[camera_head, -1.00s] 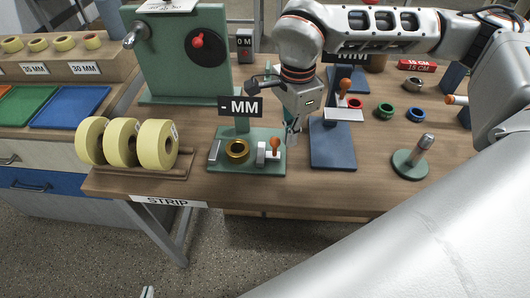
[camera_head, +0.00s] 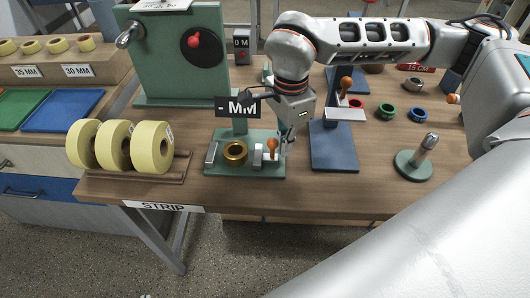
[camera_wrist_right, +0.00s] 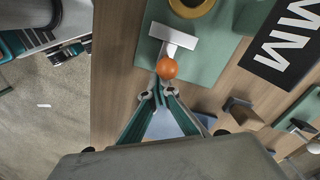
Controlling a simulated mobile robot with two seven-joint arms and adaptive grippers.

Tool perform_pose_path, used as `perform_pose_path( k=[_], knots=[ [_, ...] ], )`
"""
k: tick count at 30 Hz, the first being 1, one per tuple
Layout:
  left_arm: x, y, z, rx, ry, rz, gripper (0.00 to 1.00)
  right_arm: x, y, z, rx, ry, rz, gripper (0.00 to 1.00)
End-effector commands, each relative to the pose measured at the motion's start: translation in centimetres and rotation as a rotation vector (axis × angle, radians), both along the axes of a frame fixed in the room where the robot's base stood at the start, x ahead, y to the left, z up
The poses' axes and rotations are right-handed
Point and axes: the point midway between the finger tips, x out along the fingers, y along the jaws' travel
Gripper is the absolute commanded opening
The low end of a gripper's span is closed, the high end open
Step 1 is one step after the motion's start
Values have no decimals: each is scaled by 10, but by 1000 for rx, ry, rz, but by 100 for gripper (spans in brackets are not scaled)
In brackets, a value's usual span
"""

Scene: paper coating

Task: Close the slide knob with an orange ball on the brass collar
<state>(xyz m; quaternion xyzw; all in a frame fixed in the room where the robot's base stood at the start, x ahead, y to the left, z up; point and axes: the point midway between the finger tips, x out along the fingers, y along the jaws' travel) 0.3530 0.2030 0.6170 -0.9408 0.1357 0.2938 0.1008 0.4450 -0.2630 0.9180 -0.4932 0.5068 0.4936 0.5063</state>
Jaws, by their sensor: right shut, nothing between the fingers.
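The brass collar (camera_head: 235,152) sits on a green base plate (camera_head: 222,170) in the head view; its edge shows at the top of the wrist view (camera_wrist_right: 192,6). To its right is a pale slide (camera_head: 258,155) with an upright knob topped by an orange ball (camera_head: 272,144). A small gap separates slide and collar. In the wrist view the orange ball (camera_wrist_right: 167,68) stands at the stem of the T-shaped slide (camera_wrist_right: 172,37). My right gripper (camera_head: 286,146) is shut and empty, just right of the knob; its fingertips (camera_wrist_right: 158,92) are close to the ball. My left gripper is not in view.
A blue stand (camera_head: 333,155) with another orange-topped handle is close on the right. Yellow tape rolls (camera_head: 115,147) stand left. A "- MM" sign (camera_head: 238,107) rises behind the collar. A green post base (camera_head: 413,165) is farther right.

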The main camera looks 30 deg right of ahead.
Motion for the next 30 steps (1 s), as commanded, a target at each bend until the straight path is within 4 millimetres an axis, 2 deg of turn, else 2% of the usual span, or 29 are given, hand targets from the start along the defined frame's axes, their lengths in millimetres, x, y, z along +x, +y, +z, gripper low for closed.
perform_pose_path(
  k=[30],
  knots=[
    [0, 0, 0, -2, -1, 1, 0, 17, 28, 0, 0, 0, 0, 0]
  ],
)
